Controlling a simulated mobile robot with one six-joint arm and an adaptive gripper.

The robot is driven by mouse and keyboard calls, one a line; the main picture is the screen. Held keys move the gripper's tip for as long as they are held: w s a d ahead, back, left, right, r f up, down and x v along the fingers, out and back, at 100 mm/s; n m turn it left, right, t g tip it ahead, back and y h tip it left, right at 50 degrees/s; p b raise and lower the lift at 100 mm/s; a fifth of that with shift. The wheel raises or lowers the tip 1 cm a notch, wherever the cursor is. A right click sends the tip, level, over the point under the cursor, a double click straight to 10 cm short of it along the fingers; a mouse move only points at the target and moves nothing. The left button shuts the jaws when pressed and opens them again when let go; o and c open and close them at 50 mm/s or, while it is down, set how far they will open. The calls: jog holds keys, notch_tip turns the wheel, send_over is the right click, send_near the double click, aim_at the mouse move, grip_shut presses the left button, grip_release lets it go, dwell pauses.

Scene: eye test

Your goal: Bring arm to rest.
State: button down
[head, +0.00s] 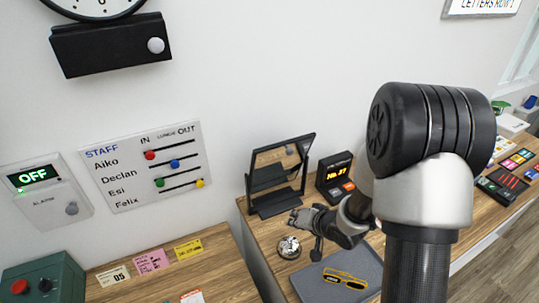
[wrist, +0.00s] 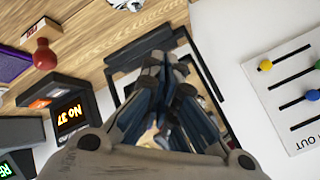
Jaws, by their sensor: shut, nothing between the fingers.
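My arm (head: 430,190) rises at the right of the head view and bends down to the left over the wooden counter. My gripper (head: 301,217) is in front of the dark-framed mirror (head: 296,157), above and close to a silver bell (head: 289,247). In the wrist view the gripper (wrist: 163,62) is shut, with its fingers together and nothing between them. The fingers hide part of the mirror there. I cannot tell from these views how far the fingers are from the mirror.
A number display (head: 338,184) stands right of the mirror. A grey tray (head: 310,284) with yellow-framed glasses (head: 345,279) lies below the arm. The staff board (head: 145,166) is on the wall. A gap separates the left counter (head: 225,265) from this one.

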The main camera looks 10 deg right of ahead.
jog(key=shift+r, duration=0.1)
jog(key=s+d+r+n+h+b, duration=0.1)
jog(key=s+d+r+h+b, duration=0.15)
jog(key=r, duration=0.35)
jog(key=s+d+r+h+b, duration=0.1)
jog(key=s+d+r+h, duration=0.25)
jog(key=r, duration=0.25)
jog(key=s+a+r+n+g+y+b, duration=0.1)
jog(key=s+a+b, duration=0.1)
jog(key=s, duration=0.9)
jog(key=s+a+r+n+g+y+b, duration=0.1)
jog(key=s+a, duration=0.3)
jog(key=s, duration=0.6)
jog(key=shift+s+a+r+n+g+b, duration=0.45)
jog(key=shift+r+n+g, duration=0.15)
jog(key=shift+r+g, duration=0.15)
